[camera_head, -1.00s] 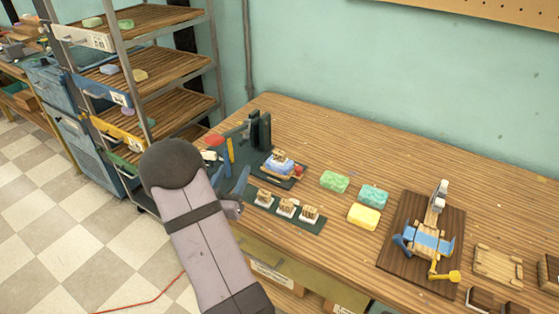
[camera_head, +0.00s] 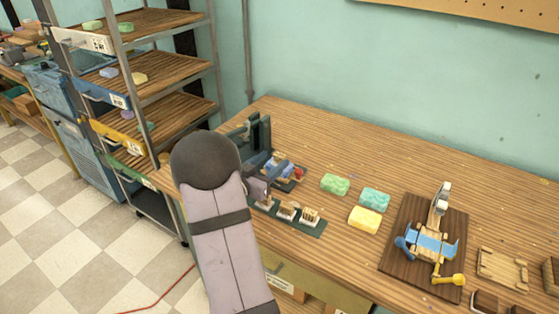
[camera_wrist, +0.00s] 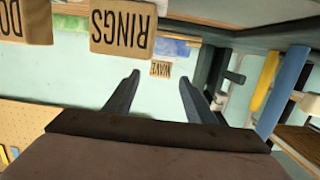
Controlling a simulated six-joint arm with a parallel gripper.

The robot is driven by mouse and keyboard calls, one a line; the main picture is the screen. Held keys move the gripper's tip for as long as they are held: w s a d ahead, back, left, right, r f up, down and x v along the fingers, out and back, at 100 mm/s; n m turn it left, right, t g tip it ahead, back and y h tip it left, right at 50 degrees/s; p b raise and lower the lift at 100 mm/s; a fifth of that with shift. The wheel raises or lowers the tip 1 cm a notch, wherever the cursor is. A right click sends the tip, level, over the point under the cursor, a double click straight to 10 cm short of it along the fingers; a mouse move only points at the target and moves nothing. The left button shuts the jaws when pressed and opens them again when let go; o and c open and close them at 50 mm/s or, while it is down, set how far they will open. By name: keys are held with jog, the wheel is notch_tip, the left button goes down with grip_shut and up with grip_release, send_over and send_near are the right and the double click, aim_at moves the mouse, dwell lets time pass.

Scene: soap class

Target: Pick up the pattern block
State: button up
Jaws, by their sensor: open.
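Several pale wooden pattern blocks with dark lettering show upside down in the wrist view: the RINGS block (camera_wrist: 123,27) is near the top centre, another block (camera_wrist: 26,22), its label cut off, is at the top left, and the smaller WAVE block (camera_wrist: 161,69) is farther off. In the head view, small wood-and-white blocks (camera_head: 309,216) stand in a row on a dark green mat (camera_head: 318,230). My gripper (camera_wrist: 160,80) is open and empty, its fingers apart, with the WAVE block in line between the tips but beyond them. In the head view my arm hides the fingers.
A dark press-like stand (camera_head: 260,135) rises behind my gripper. Green (camera_head: 335,184), teal (camera_head: 374,199) and yellow soap bars (camera_head: 365,219) lie to the right. A dark board (camera_head: 399,274) holds a wooden device (camera_head: 430,242). The table's back right is clear.

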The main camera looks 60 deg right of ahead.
aim_at(278, 156)
jog(key=shift+d+f+p, duration=0.2)
jog(key=shift+d+p, duration=0.05)
jog(key=shift+d, duration=1)
jog(key=shift+d+f+p, duration=0.2)
jog(key=shift+d+p, duration=0.05)
jog(key=shift+d, duration=1)
jog(key=shift+c, duration=0.6)
jog(key=c, duration=1.1)
jog(key=shift+r, duration=0.15)
notch_tip(278, 156, up, 10)
jog(key=shift+a+f, duration=0.1)
jog(key=shift+f, duration=0.05)
